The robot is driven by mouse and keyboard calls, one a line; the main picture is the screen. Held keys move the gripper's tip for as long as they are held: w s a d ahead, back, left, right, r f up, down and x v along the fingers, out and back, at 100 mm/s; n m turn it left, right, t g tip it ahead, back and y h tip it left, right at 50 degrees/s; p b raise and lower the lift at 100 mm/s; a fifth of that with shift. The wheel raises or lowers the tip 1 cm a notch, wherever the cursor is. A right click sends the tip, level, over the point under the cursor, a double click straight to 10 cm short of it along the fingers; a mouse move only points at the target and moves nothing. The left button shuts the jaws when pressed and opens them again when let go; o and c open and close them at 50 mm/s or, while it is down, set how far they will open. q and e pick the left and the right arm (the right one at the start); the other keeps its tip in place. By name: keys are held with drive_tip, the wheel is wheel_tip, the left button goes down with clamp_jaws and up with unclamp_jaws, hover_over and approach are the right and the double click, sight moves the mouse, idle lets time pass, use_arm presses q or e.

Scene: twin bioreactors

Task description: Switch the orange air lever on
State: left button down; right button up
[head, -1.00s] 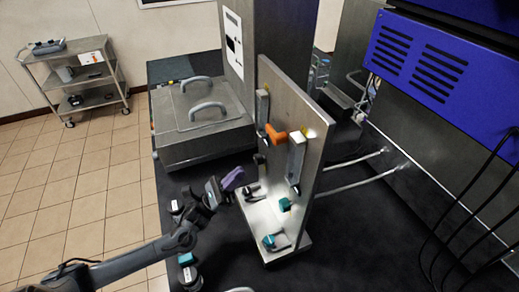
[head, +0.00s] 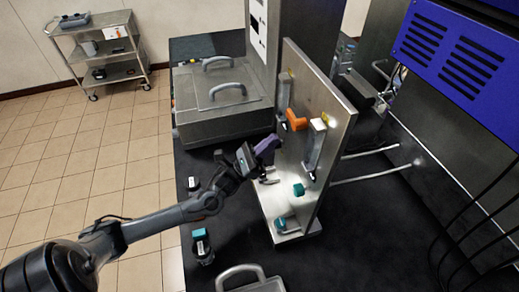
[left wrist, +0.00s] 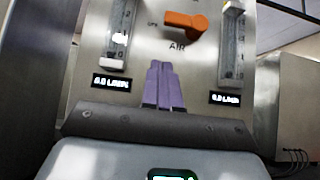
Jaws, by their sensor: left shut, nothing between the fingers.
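The orange air lever (head: 296,120) is on the upright metal panel (head: 335,108), between two clear flow meters. In the left wrist view the lever (left wrist: 186,24) lies roughly level, its handle to the left and its thick end to the right, above the printed word AIR. My left gripper (head: 268,145) has purple fingers, shut and empty. In the left wrist view its fingertips (left wrist: 161,68) point up at the panel, just below the lever, and appear apart from it. My right gripper is not in view.
Flow meters (left wrist: 119,32) and (left wrist: 231,45) flank the lever, with digital readouts below them. Teal-topped fittings (head: 299,189) are low on the panel and its base. A metal box with handles (head: 222,100) stands behind. A trolley (head: 105,55) is far left.

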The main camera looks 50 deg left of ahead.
sight(296, 119)
use_arm(q)
wheel_tip(296, 119, up, 6)
drive_tip(key=w+p, duration=0.2)
drive_tip(key=shift+d+r, duration=0.15)
drive_tip(key=shift+d, duration=0.3)
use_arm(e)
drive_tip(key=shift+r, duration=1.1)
use_arm(q)
drive_tip(key=shift+m, duration=0.3)
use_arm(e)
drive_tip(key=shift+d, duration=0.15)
use_arm(q)
drive_tip(key=shift+a+r+m+g+h, duration=0.15)
drive_tip(key=shift+m+g+h, duration=0.25)
drive_tip(key=shift+m+h, duration=0.3)
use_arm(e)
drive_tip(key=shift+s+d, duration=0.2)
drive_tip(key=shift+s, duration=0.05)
